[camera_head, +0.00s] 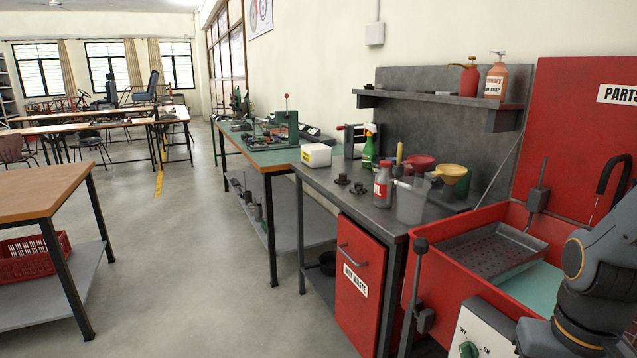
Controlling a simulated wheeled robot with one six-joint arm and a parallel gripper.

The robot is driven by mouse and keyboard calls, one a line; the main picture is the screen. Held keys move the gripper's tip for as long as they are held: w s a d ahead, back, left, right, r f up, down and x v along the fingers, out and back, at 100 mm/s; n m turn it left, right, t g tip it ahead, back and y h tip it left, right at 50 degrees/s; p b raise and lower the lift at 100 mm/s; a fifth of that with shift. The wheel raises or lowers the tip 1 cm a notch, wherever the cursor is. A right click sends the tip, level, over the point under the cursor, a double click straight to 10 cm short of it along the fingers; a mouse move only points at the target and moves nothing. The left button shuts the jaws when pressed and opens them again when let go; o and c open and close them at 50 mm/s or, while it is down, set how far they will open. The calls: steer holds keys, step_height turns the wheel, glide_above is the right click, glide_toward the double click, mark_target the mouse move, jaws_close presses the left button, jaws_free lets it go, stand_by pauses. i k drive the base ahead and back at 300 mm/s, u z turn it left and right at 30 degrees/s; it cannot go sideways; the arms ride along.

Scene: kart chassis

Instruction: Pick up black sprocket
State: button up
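Two small dark, round, toothed-looking parts lie on the grey metal bench, left of the bottles: one (342,179) nearer the back left and another (358,188) just right of it. Either may be the black sprocket; they are too small to tell apart for sure. My arm shows at the lower right edge, in front of the red parts washer. My gripper is out of the picture, so its state does not show.
A green-topped bench (268,158) stands beyond. Open floor (200,260) lies left.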

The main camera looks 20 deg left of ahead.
mark_target(342, 180)
steer(key=u, duration=2.1)
steer(key=i, duration=2.75)
steer(key=z, duration=3.45)
steer(key=i, duration=0.5)
